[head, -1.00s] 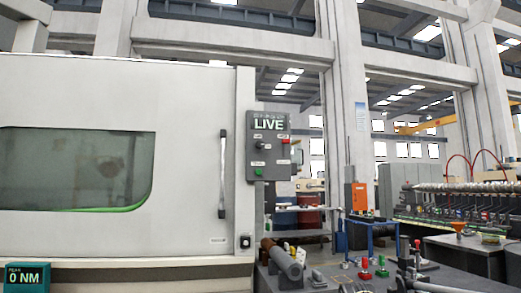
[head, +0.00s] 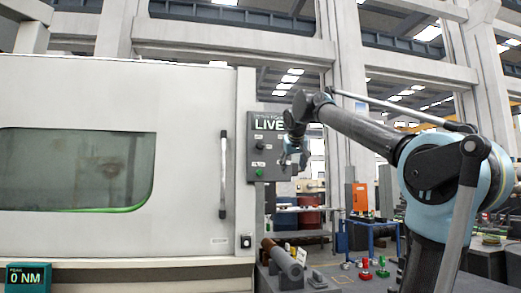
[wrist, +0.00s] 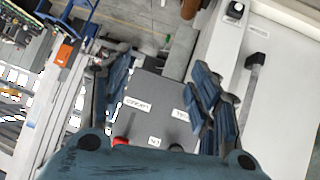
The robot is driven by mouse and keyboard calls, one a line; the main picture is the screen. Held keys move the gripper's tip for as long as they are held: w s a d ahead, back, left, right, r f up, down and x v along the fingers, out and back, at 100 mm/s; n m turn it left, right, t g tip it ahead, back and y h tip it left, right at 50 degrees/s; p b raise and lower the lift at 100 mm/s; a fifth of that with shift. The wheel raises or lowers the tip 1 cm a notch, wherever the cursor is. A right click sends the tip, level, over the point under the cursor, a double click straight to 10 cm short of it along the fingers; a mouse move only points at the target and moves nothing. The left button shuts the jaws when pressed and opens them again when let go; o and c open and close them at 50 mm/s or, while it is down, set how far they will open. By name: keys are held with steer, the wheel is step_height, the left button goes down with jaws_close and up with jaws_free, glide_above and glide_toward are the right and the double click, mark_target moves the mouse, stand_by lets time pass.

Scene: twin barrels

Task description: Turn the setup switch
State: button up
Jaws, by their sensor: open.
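The grey control panel (head: 271,178) with its lit LIVE display (head: 267,125) hangs beside the machine door. A dark switch (head: 260,145) and a green button (head: 259,172) show on its left half. My gripper (head: 293,160) is in front of its right edge and hides the controls there. In the wrist view the panel (wrist: 160,90) fills the space between my spread, empty gripper fingers (wrist: 158,72). A red knob (wrist: 121,141) shows near the palm, with small white labels too blurred to read surely. I cannot tell which control is the setup switch.
The door's vertical handle (head: 223,175) stands out left of the panel. A bench with a grey cylinder (head: 288,262) and small coloured parts lies below. A blue trolley (head: 372,232) stands farther back. The pale door front (head: 190,90) is flat.

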mark_target(261, 144)
steer(key=w+a+r+n+t+y, duration=0.1)
steer(key=w+a+r, duration=0.1)
steer(key=a+r, duration=0.5)
steer(key=w+a+r+n+t+y, duration=0.15)
steer(key=a+r, duration=0.25)
steer(key=r, duration=0.7)
steer(key=shift+m, duration=0.25)
steer(key=x, duration=1.6)
steer(key=shift+w+a+f, duration=0.1)
steer(key=shift+w, duration=0.3)
steer(key=c, duration=1.1)
steer(key=shift+a, duration=0.15)
